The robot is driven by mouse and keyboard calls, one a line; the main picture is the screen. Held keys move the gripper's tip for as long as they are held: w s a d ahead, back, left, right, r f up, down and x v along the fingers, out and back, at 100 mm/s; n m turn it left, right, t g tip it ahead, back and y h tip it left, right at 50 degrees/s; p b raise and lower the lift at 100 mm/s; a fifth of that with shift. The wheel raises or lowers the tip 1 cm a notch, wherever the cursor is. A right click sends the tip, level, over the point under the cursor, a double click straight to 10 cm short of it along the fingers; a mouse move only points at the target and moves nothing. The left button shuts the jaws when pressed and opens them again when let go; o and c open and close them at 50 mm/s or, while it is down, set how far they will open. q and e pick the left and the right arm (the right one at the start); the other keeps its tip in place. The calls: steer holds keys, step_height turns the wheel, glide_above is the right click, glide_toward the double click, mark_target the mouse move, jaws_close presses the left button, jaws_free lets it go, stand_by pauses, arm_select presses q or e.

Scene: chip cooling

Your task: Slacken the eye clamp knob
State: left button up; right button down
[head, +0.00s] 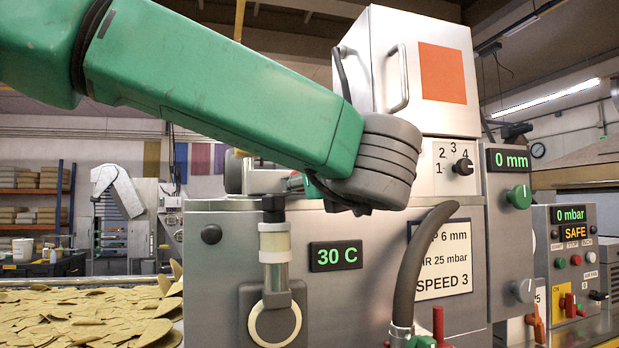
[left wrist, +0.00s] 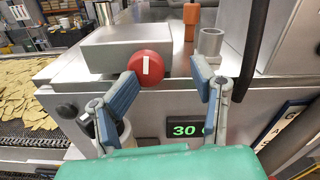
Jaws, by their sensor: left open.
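A red round knob (left wrist: 149,66) with a white upright line sits on the front of a grey box (left wrist: 120,45) on top of the machine. I take it for the eye clamp knob, but no label shows. My left gripper (left wrist: 166,78) is open, its two blue-padded fingers apart. The knob shows between the fingertips, nearer the left finger. I cannot tell whether that finger touches it. In the head view my green left arm hides the knob and most of the gripper. My right gripper is not in view.
The steel machine (head: 230,275) carries a 30 C display (head: 336,256) and a glass tube with a ring (head: 275,322) on its front. A dark hose (head: 420,255) rises at the right. Chips (head: 85,318) lie at the left. An orange-topped post (left wrist: 192,18) stands behind the knob.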

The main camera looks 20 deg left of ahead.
arm_select(q)
steer(key=a, duration=0.3)
steer(key=shift+w+a+f, duration=0.15)
steer(key=shift+a, duration=0.15)
steer(key=shift+w, duration=0.15)
steer(key=c, duration=0.5)
steer(key=shift+w+d+f, duration=0.1)
steer(key=shift+w+d, duration=0.05)
steer(key=shift+d, duration=0.8)
steer(key=c, duration=0.7)
steer(key=shift+o, duration=0.2)
steer(key=shift+d, duration=0.15)
steer(key=shift+a, duration=0.4)
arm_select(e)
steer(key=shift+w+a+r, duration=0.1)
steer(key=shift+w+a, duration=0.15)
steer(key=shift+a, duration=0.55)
arm_select(q)
steer(key=shift+d, duration=0.15)
